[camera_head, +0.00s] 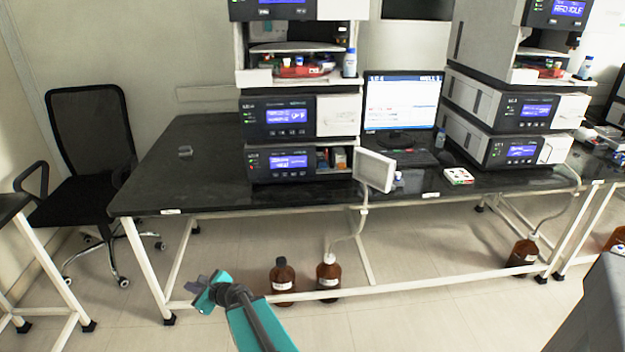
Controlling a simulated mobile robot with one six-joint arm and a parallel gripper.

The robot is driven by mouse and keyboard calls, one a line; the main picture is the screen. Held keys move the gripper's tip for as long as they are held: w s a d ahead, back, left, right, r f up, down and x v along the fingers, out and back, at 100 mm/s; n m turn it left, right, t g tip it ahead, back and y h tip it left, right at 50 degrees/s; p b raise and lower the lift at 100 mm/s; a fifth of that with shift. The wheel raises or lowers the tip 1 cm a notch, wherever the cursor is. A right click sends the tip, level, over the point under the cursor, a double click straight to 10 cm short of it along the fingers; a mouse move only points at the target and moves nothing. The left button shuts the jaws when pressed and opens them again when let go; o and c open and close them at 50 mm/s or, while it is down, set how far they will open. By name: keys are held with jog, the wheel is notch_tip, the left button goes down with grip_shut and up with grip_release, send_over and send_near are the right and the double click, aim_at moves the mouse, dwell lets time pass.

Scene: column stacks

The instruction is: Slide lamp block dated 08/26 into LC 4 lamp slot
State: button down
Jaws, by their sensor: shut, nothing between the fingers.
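A small grey block (185,152) lies on the left part of the black bench, left of the near instrument stack. It may be a lamp block, but no date can be read on it. The lower module (281,163) of that stack has its white door (375,171) swung open. The open bay (335,160) behind it shows small blue and orange parts; I cannot make out a lamp slot. The monitor beside it seems to read LC 4. My gripper (199,290) is shut and empty, low over the floor in front of the bench, well away from the block.
Brown bottles (283,281) stand on the floor under the bench, with a tube rising from one. An office chair (88,150) stands at the left. A second instrument stack (515,112) and a small white tray (458,175) are at the right. The bench top around the grey block is clear.

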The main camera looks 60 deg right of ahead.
jog(key=s+d+r+m+h+b, duration=0.1)
jog(key=s+d+r+m+h, duration=0.25)
jog(key=d, duration=0.55)
jog(key=s+d+r+m+t+h+b, duration=0.1)
jog(key=s+d+r+m+h, duration=0.15)
jog(key=d+r, duration=0.45)
jog(key=s+d+r+m+h, duration=0.2)
jog(key=s+d+m, duration=0.15)
jog(key=d, duration=0.85)
jog(key=s+d+r+m+g+h+b, duration=0.1)
jog(key=s+d+r+m+h, duration=0.1)
jog(key=s+d, duration=0.7)
jog(key=s+d+r+m+g+h+b, duration=0.1)
jog(key=s+d+r+h, duration=0.3)
jog(key=s, duration=1)
jog(key=d+r+m+b, duration=0.1)
jog(key=d+r, duration=0.2)
jog(key=d, duration=0.2)
jog(key=shift+r+g, duration=0.2)
jog(key=shift+g, duration=0.1)
jog(key=shift+d, duration=0.15)
jog(key=shift+x, duration=6.9)
jog(key=shift+r, duration=0.15)
